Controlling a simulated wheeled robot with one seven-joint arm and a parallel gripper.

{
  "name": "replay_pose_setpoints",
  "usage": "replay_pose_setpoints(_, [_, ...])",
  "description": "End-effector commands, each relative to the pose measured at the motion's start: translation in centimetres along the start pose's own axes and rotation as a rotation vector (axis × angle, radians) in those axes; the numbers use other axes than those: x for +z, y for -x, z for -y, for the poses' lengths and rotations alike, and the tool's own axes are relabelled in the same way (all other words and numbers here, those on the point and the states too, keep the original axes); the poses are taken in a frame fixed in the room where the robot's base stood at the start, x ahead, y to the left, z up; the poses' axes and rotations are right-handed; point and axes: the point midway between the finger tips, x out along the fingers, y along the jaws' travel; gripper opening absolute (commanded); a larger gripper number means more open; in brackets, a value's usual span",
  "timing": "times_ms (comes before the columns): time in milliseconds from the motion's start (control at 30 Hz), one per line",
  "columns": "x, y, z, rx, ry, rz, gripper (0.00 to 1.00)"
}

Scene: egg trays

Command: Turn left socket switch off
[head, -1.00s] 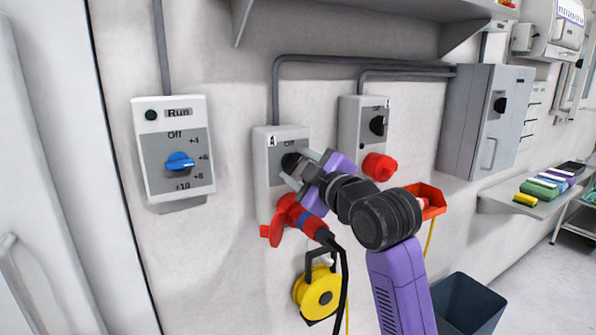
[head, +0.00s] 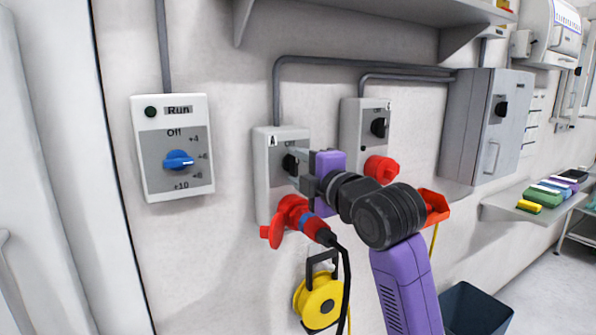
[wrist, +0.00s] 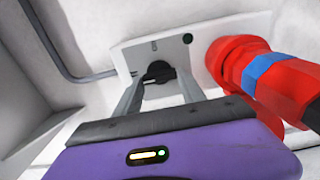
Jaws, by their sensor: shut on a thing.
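The left socket box (head: 262,180), marked A, is a pale grey unit on the wall with an "Off" label. Its black rotary switch (head: 289,163) shows in the wrist view (wrist: 159,73) between my fingertips. My gripper (head: 297,168) is shut on this switch, one finger on each side of it. The fingers partly hide the switch in the head view, so its exact setting is hard to read. A red plug (head: 290,218) with a blue ring sits in the socket's lower part; it is also large at the right of the wrist view (wrist: 235,70).
A second socket box (head: 352,125) with a black switch and red socket cover (head: 380,168) is to the right. A control box (head: 178,190) with a blue knob is left. A yellow cable reel (head: 306,297) hangs below.

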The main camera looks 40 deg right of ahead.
Motion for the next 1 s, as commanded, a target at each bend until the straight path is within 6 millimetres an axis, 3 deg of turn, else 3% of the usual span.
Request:
replay_pose_setpoints(500, [-0.08, -0.01, 0.21, -0.005, 0.021, -0.002, 0.07])
replay_pose_setpoints(533, [-0.08, -0.01, 0.21, -0.005, 0.021, -0.002, 0.49])
replay_pose_setpoints(633, [-0.08, -0.01, 0.19, -0.004, 0.02, -0.002, 0.69])
replay_pose_setpoints(1000, [-0.01, 0.29, 0.1, -0.001, 0.019, 0.0, 0.69])
